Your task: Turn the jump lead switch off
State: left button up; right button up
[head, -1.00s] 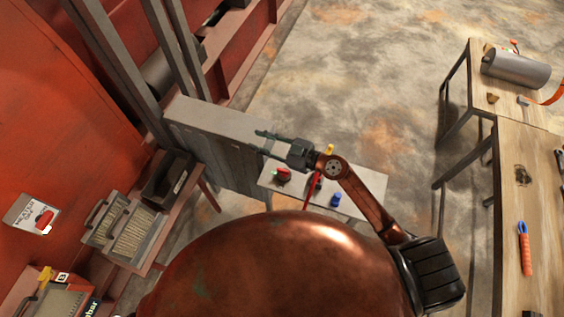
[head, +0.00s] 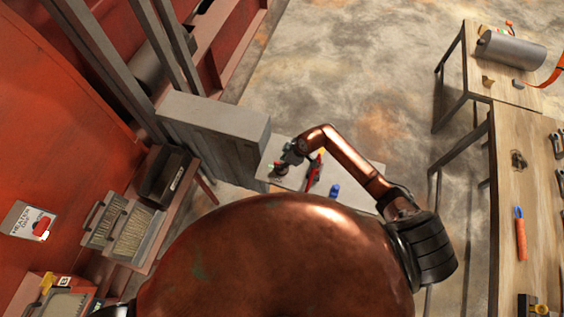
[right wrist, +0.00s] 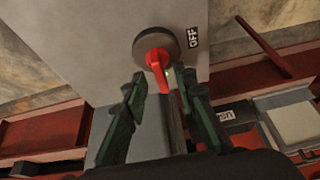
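The jump lead switch (right wrist: 158,62) is a red handle on a round dark dial, on a pale grey panel in the right wrist view. Its handle points down the picture and slightly right. An OFF label (right wrist: 193,38) is beside the dial on the right. My right gripper (right wrist: 163,82) is open, with one green finger on each side of the handle's lower end; I cannot tell whether they touch it. In the head view the right gripper (head: 277,171) is over the left end of the pale panel (head: 352,198) and hides the switch.
Beside the gripper on the panel are a red item (head: 314,170) and a blue one (head: 334,190). A grey cabinet (head: 215,115) stands close behind. A HEATER switch plate (head: 27,220) is on the red wall. Wooden tables (head: 512,200) are at right; floor lies between.

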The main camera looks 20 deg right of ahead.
jog(key=shift+w+a+f, duration=0.15)
jog(key=shift+f, duration=0.45)
grip_shut()
